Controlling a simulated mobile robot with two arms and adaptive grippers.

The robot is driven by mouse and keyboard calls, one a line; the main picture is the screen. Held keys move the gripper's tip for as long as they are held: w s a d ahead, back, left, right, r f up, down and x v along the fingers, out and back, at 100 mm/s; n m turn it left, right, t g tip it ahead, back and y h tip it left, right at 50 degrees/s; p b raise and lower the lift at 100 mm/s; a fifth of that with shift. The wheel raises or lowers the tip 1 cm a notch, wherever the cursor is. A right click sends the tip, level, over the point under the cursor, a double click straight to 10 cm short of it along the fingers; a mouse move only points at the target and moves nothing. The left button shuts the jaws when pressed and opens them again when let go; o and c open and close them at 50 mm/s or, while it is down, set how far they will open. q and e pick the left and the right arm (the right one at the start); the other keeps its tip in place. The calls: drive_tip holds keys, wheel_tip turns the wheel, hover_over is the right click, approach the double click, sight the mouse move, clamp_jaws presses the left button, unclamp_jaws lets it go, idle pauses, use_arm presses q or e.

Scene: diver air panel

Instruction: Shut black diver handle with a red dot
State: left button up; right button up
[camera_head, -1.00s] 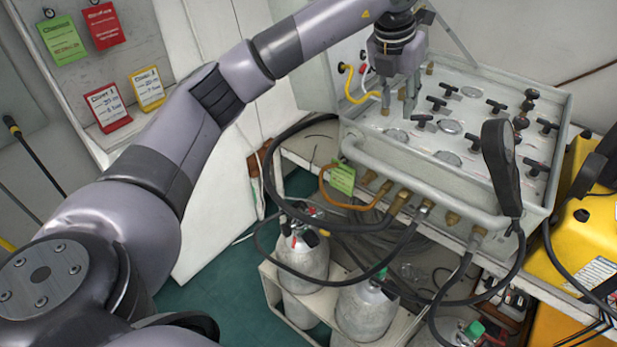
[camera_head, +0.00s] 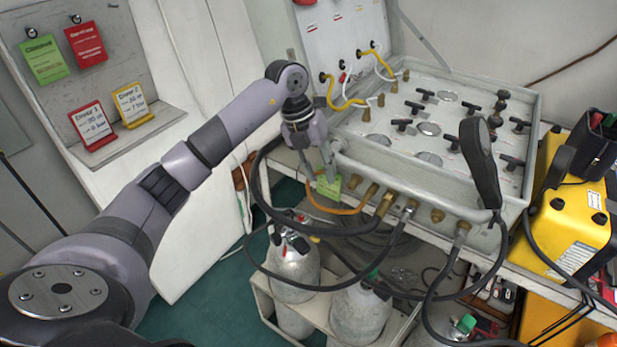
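The grey diver air panel (camera_head: 380,147) lies in its open case at the upper right. Several black T-shaped handles stand on it, among them one near the front (camera_head: 402,124), one at the back (camera_head: 426,95) and one at the right (camera_head: 511,162). I cannot make out which handle has a red dot. My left gripper (camera_head: 319,176) points down just off the panel's front left corner, away from the handles. Its two fingers are apart, with no handle between them. A green tag (camera_head: 329,186) is right by its fingertips; I cannot tell whether they touch. My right gripper is not in view.
A black handset (camera_head: 478,150) stands up at the panel's front right and hides part of it. Hoses hang from brass fittings (camera_head: 386,203) along the front. Grey cylinders (camera_head: 294,262) stand below. A yellow case (camera_head: 571,215) is at the right.

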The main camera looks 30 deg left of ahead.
use_arm(q)
drive_tip(key=shift+s+a+f+n, duration=0.15)
drive_tip(key=shift+s+a+f, duration=0.3)
drive_tip(key=shift+f, duration=0.15)
drive_tip(key=shift+s+a+f+n, duration=0.15)
drive_tip(key=shift+s+a+f, duration=0.15)
drive_tip(key=shift+a+f, duration=0.2)
drive_tip(key=shift+d, duration=0.1)
